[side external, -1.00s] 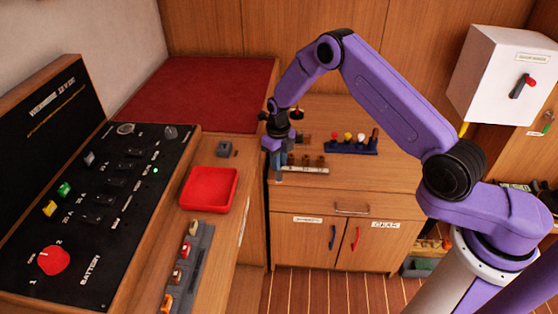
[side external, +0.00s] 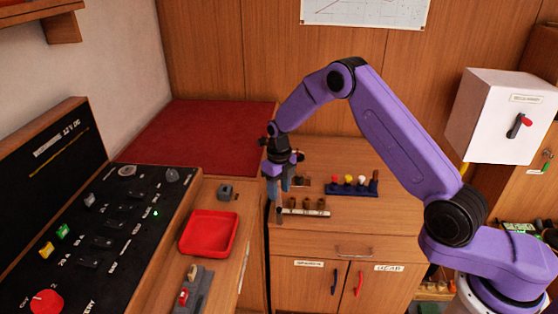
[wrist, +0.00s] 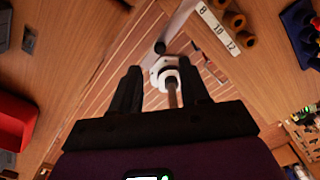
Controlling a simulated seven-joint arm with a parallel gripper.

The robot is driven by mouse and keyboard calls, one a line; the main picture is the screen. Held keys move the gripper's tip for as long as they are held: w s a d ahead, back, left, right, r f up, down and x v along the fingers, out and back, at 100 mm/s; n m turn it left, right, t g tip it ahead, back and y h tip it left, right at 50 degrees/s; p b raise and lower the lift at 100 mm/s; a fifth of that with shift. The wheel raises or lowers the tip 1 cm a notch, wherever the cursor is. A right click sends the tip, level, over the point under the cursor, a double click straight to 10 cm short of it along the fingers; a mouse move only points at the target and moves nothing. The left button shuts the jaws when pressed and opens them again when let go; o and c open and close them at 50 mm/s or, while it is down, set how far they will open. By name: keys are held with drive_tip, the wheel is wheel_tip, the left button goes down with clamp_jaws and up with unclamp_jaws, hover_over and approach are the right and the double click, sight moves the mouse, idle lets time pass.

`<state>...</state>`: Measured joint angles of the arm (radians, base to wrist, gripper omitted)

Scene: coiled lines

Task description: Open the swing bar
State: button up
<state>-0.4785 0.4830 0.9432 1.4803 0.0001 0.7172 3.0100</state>
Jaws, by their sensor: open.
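What looks like the swing bar is a grey rod at the front left corner of the wooden counter, small in the side view (side external: 279,215). In the wrist view a pale rod (wrist: 178,18) runs up from a dark end. Beside it is a white round fitting (wrist: 160,68) with a short upright post (wrist: 173,95) reaching toward me. My gripper (side external: 277,196) points down over that corner. In the wrist view its two dark fingers (wrist: 162,90) are open, with the post in the gap between them. I cannot tell whether either finger touches it.
A numbered strip with brown sockets (side external: 305,212) lies just right of my gripper. A blue rack with coloured knobs (side external: 352,188) stands behind it. A red tray (side external: 208,234) and a black switch panel (side external: 105,225) are at the left. A narrow floor gap separates the two counters.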

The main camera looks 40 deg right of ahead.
wheel_tip(320, 180, up, 11)
idle(0.3)
drive_tip(key=shift+r, duration=0.1)
drive_tip(key=s+a+r+n, duration=0.4)
drive_tip(key=s+n, duration=0.4)
drive_tip(key=n, duration=0.4)
drive_tip(key=s+a+r+n, duration=0.35)
drive_tip(key=s+n, duration=0.45)
drive_tip(key=n, duration=0.3)
drive_tip(key=s+d+n, duration=0.4)
drive_tip(key=s+n, duration=0.8)
drive_tip(key=s+d+n, duration=0.4)
drive_tip(key=s+n, duration=0.8)
drive_tip(key=shift+s, duration=0.2)
